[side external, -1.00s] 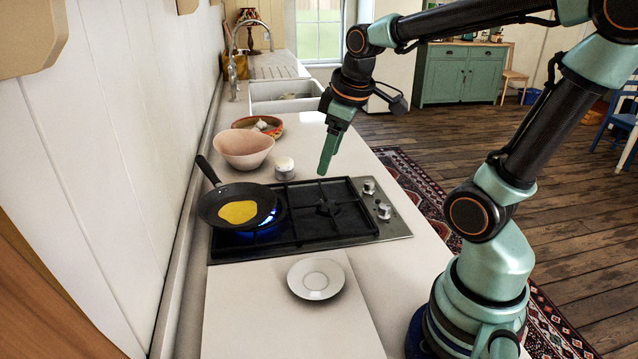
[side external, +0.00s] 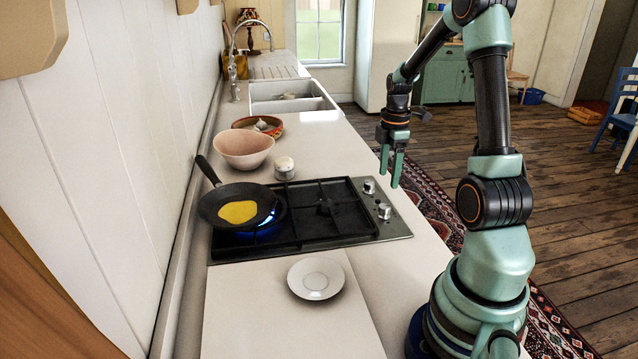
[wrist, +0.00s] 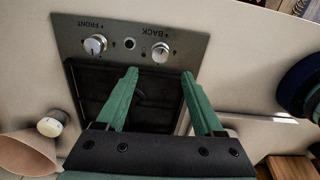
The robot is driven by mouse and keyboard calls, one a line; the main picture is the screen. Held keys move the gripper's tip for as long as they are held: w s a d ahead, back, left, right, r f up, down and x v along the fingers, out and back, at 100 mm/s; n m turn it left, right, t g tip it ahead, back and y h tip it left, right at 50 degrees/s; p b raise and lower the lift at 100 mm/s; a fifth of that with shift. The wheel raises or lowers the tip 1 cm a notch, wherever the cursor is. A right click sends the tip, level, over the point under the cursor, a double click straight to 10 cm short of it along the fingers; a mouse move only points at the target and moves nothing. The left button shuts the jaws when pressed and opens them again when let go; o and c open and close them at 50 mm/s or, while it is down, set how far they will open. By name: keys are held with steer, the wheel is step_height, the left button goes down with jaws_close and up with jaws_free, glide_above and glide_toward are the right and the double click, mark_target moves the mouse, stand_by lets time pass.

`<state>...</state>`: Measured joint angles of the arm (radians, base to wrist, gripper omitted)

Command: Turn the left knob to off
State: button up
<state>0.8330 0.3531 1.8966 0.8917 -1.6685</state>
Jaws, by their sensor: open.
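The gas hob (side external: 225,256) has two silver knobs on its right end: a far one (side external: 369,187) and a near one (side external: 384,211). In the wrist view, the knob by the upside-down word FRONT (wrist: 95,45) is on the left, and the one by BACK (wrist: 160,52) is on the right. Their pointers are too small to read surely. A blue flame (side external: 268,220) burns under the pan (side external: 213,212). My gripper (side external: 391,179) points down, open and empty, beside the knobs in the side view. In the wrist view its fingertips (wrist: 160,73) are spread below the BACK knob, apart from it.
The pan holds something yellow (side external: 238,211). A white saucer (side external: 315,278) lies in front of the hob. A pink bowl (side external: 243,149) and a small white jar (side external: 284,168) stand behind it.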

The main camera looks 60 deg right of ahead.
mark_target(385, 206)
step_height(385, 206, down, 9)
steer(key=shift+f, duration=0.1)
stand_by(0.4)
jaws_close()
